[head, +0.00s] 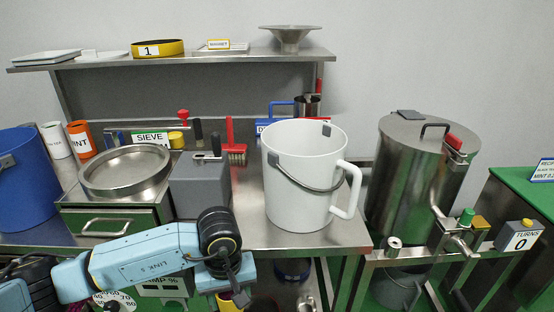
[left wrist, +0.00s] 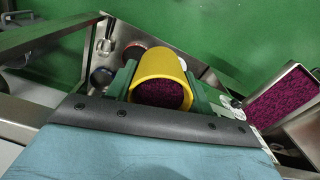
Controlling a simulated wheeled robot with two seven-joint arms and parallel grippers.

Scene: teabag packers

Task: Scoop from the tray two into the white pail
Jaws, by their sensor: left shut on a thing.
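The white pail (head: 290,205) stands upright on the steel table in the head view, with a side handle on its right and a wire bail across its front. My left gripper (head: 229,291) is low in front of the table's edge, left of and below the pail. It is shut on a yellow scoop (left wrist: 160,64). The scoop shows dark purple granules inside it in the left wrist view. Only a bit of the scoop (head: 227,302) shows in the head view. A tray (left wrist: 250,103) with similar purple granules is at the right of the left wrist view. My right gripper is out of view.
A grey box (head: 199,188) and a sieve pan (head: 125,172) stand left of the pail. A blue bucket (head: 25,190) is at the far left. A large steel drum (head: 410,180) stands right of the pail. A shelf (head: 200,60) runs behind.

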